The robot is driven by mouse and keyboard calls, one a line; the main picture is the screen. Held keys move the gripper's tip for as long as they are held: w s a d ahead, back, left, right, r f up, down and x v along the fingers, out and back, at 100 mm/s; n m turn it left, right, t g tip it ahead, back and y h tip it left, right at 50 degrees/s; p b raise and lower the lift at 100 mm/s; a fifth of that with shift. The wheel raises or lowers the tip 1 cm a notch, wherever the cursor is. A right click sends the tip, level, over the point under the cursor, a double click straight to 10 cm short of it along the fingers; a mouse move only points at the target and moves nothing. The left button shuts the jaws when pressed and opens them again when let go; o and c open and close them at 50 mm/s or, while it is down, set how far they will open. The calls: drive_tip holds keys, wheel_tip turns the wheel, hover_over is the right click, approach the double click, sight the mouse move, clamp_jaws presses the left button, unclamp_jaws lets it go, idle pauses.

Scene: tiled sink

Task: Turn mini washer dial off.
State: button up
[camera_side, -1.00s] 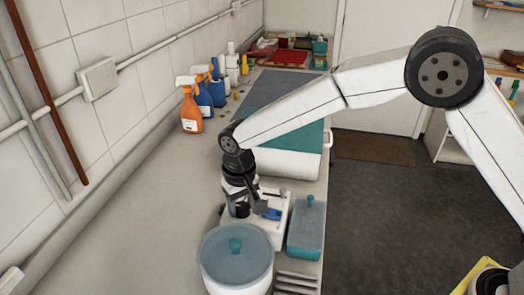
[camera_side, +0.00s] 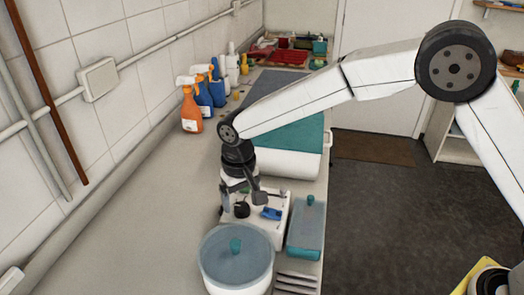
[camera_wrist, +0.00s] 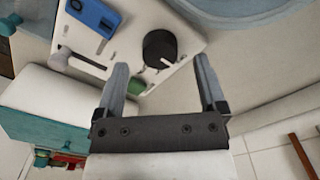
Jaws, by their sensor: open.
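A white control panel (camera_side: 276,226) stands on the counter, with a round black dial (camera_side: 241,209) at its left. In the wrist view the dial (camera_wrist: 160,48) has a dark, plain top, and I cannot read its setting. The panel also carries a blue switch (camera_side: 271,213), a grey lever and a green part (camera_wrist: 137,86). My gripper (camera_side: 243,199) points down over the dial, fingers apart. In the wrist view my gripper (camera_wrist: 161,64) is open and empty, with the dial showing between its fingertips and the fingers apart from it.
A round tub with a blue lid (camera_side: 236,258) stands in front of the panel. A blue-lidded box (camera_side: 306,228) is at its right. A white box with a teal top (camera_side: 290,150) is behind. Spray bottles (camera_side: 192,108) stand along the wall. The counter at left is clear.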

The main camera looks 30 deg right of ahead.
sight(247, 204)
drive_tip(key=shift+r, duration=2.8)
drive_tip(key=shift+s+d, duration=0.1)
drive_tip(key=shift+d, duration=0.6)
drive_tip(key=s+d+f+t, duration=0.1)
drive_tip(key=s+d+f, duration=0.1)
drive_tip(key=s+d, duration=0.7)
drive_tip(key=s+d+f+t, duration=0.1)
drive_tip(key=s+d+f, duration=0.2)
drive_tip(key=s+d, duration=0.6)
drive_tip(key=shift+s+d+t, duration=0.15)
drive_tip(key=shift+d+t, duration=0.15)
drive_tip(key=shift+d, duration=2)
